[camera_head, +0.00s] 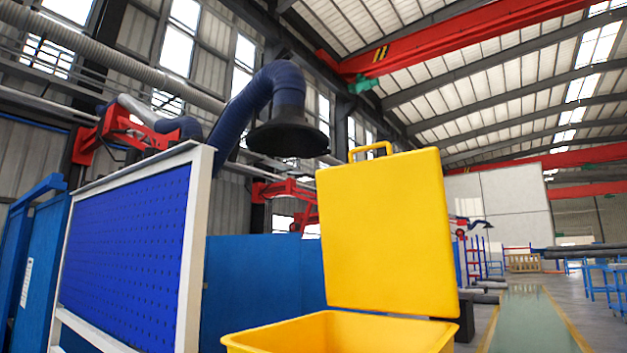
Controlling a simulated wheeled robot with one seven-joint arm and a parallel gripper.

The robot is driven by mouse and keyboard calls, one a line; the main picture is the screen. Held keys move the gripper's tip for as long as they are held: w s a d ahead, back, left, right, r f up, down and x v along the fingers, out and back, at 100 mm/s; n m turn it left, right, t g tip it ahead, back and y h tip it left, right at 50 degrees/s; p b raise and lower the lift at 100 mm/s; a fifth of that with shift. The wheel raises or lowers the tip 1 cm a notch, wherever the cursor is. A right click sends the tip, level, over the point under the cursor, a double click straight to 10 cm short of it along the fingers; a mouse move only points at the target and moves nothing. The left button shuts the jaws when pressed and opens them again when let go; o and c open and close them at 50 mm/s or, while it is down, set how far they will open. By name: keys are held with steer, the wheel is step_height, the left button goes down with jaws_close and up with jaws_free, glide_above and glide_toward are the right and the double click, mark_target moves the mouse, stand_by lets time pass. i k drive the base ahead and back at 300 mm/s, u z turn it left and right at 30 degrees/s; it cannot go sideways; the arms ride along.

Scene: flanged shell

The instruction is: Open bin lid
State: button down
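A yellow bin (345,335) stands at the bottom centre of the head view, cut off by the lower edge. Its yellow lid (388,235) stands raised, nearly upright at the back of the bin, with the bin's mouth uncovered. A yellow handle (371,150) sits on the lid's top edge. My gripper is not in view, and neither is my arm. The bin's lower part and floor are out of frame.
A blue perforated panel in a white frame (194,240) stands close on the left. Blue partitions (262,275) are behind the bin. A dark extraction hood (288,135) hangs above. Open floor (528,320) runs along the right, with blue tables (597,285) farther off.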

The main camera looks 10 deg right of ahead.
mark_target(385, 223)
steer(key=u, duration=2.05)
steer(key=k, duration=1.05)
steer(key=z, duration=1.2)
steer(key=i, duration=0.95)
